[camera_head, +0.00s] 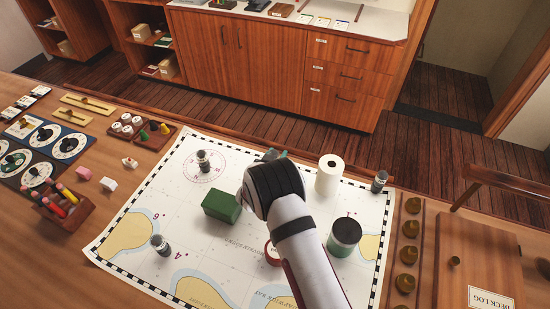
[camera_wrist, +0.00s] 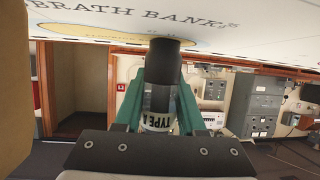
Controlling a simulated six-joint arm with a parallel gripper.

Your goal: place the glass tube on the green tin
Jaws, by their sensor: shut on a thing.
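My gripper (camera_wrist: 160,105) is shut on a glass tube (camera_wrist: 158,98) with a dark cap and a white label reading "TYPE". The cap points toward the chart in the wrist view. In the head view my gripper is mostly hidden behind my wrist, and the held tube cannot be made out. A plain green box-shaped tin (camera_head: 221,206) lies on the chart, left of my wrist. A green cylinder with a dark lid (camera_head: 343,238) stands right of my arm; which of the two is the task's green tin is not certain. The green box's top looks bare.
Small dark-capped vials stand on the chart (camera_head: 130,215): one behind the green box (camera_head: 203,160), one at front left (camera_head: 160,245), one at far right (camera_head: 380,182). A white roll (camera_head: 330,175) stands behind the green cylinder. A red ring (camera_head: 272,253) is beside my arm.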

